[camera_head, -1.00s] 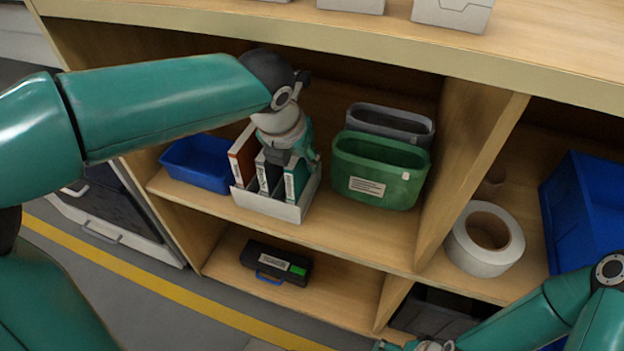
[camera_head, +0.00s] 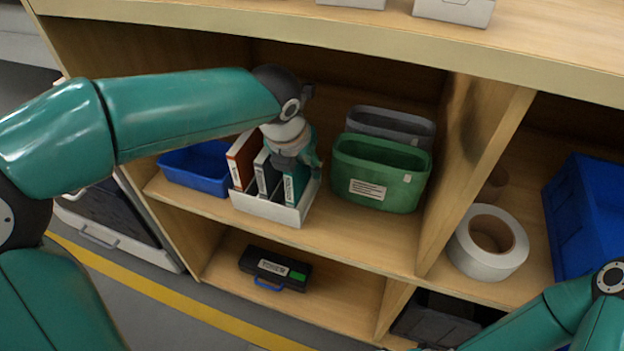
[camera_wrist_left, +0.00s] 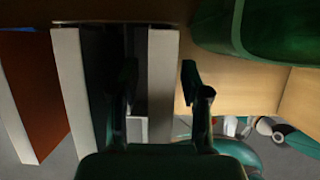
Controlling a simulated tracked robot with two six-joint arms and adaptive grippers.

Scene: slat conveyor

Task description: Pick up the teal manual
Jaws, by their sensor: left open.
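The teal manual (camera_head: 294,184) stands upright at the right end of a white holder (camera_head: 266,207) on the shelf in the head view. To its left in the holder are a black manual (camera_head: 266,174) and an orange-red manual (camera_head: 243,158). My left gripper (camera_head: 302,166) is at the top of the teal manual and hides its upper part. In the left wrist view the open left fingers (camera_wrist_left: 160,80) stand on either side of a pale upright edge, seemingly the teal manual's. Contact cannot be told. My right arm shows at the lower right, its gripper out of frame.
A green bin (camera_head: 378,175) stands close on the right, with a grey bin (camera_head: 392,124) behind it. A blue tray (camera_head: 197,168) is on the left. A wooden divider (camera_head: 478,165) and the top board bound the compartment. A black case (camera_head: 274,267) lies on the lower shelf.

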